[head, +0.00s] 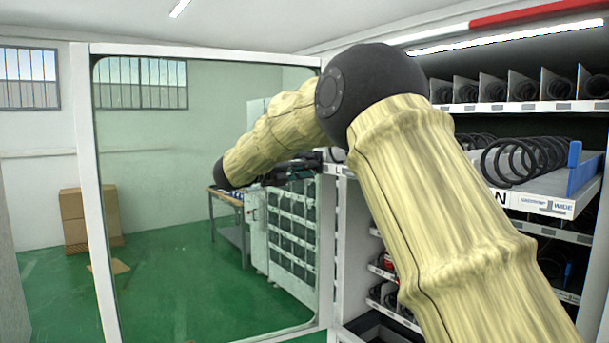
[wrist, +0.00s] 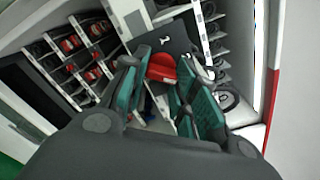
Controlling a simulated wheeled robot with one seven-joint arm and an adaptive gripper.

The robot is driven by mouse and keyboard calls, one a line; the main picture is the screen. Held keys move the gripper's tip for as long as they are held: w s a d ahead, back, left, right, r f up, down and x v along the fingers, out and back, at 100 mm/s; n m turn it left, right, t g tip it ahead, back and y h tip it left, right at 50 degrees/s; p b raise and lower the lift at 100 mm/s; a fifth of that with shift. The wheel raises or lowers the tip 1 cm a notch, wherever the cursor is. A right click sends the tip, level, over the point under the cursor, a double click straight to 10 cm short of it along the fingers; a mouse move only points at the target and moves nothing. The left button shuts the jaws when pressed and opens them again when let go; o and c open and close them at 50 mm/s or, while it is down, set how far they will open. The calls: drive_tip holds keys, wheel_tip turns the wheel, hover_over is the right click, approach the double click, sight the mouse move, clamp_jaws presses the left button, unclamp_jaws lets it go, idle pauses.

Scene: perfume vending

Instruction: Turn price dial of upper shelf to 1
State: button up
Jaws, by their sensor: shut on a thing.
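A red dial (wrist: 162,67) sits on a dark panel (wrist: 177,38) in the middle of the wrist view. A white mark shows on the panel just beyond the dial. My gripper (wrist: 160,82) has teal-padded fingers on both sides of the dial and is shut on it. The fingers and the gripper body hide the dial's near part, and its setting cannot be read. In the head view my arm crosses the picture, and the dial cannot be made out.
In the head view, a vending cabinet's upper shelf (head: 555,108) holds black spirals. Below it, a pulled-out tray (head: 548,205) with a spiral and a blue divider stands close to my arm. A glass door (head: 180,220) stands at left. More shelves (wrist: 75,45) show in the wrist view.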

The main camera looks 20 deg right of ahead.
drive_tip(key=n+p, duration=0.1)
drive_tip(key=n, duration=0.5)
drive_tip(key=n+p, duration=0.2)
drive_tip(key=n, duration=0.5)
drive_tip(key=n+p, duration=0.2)
drive_tip(key=n, duration=0.4)
drive_tip(key=shift+w+r+n, duration=0.1)
drive_tip(key=shift+r+n, duration=0.2)
idle(0.4)
drive_tip(key=o, duration=1)
drive_tip(key=shift+a, duration=0.1)
drive_tip(key=v, duration=1.2)
